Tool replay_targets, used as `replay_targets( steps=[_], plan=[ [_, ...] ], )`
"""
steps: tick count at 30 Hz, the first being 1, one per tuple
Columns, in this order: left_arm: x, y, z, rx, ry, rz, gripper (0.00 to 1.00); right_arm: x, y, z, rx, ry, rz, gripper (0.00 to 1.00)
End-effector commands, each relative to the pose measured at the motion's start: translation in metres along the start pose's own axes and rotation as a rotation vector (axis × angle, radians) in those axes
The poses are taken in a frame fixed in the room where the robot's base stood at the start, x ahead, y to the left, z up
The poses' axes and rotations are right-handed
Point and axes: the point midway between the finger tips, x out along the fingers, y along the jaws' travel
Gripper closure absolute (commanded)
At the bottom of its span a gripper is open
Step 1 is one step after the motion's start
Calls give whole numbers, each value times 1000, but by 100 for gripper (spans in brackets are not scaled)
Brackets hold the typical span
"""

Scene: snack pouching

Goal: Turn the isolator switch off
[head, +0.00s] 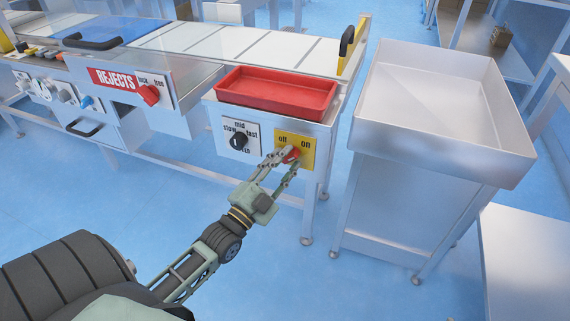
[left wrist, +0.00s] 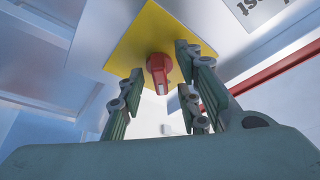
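The isolator switch is a red knob (head: 293,154) on a yellow plate (head: 308,144) marked "off" at left and "on" at right. The plate is on the front of the machine, below the red tray. My left gripper (head: 284,158) is at the plate, its fingers open around the knob and partly hiding it in the head view. In the left wrist view, the red knob (left wrist: 160,72) sits between the two open fingers of my left gripper (left wrist: 160,64), with gaps visible on both sides. I cannot tell the knob's exact setting. My right gripper is not in view.
A black speed dial (head: 238,141) is just left of the yellow plate. A red tray (head: 275,106) stands above it. A red rejects knob (head: 149,95) is farther left. A metal bin (head: 440,150) stands to the right, with a gap between it and the machine.

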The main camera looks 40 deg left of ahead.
Motion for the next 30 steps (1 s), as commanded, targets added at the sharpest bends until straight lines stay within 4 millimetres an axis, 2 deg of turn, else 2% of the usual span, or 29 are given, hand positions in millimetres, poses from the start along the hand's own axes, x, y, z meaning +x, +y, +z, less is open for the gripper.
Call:
replay_targets(
  steps=[7, 17, 30],
  plan=[
    [0, 0, 0, -1, -1, 1, 70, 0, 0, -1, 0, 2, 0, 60],
    [0, 0, 0, -1, -1, 1, 99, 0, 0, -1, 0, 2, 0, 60],
    [0, 1, 0, -30, -2, -11, 100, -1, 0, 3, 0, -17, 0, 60]
  ],
)
